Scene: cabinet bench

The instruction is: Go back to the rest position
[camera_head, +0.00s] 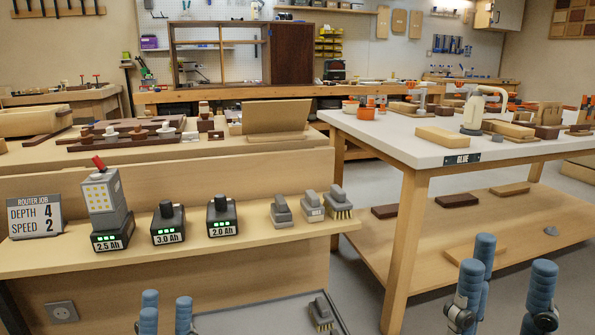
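My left gripper (167,309) shows at the bottom left edge, with blue fingertips pointing up. Its fingers are apart and nothing shows between them. It is in front of and below the wooden shelf (200,250). My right gripper (510,285) shows at the bottom right, also with blue fingertips pointing up. Its fingers are wide apart and empty, in front of the low shelf of the white-topped table (400,150). The lower parts of both grippers and the arms are cut off by the bottom edge.
On the wooden shelf stand a router job sign (36,216), batteries labelled 2.5 Ah (110,237), 3.0 Ah (168,224) and 2.0 Ah (222,217), and brushes (338,203). Another brush (321,315) lies in a low grey tray (255,316). Floor (365,265) shows between bench and table.

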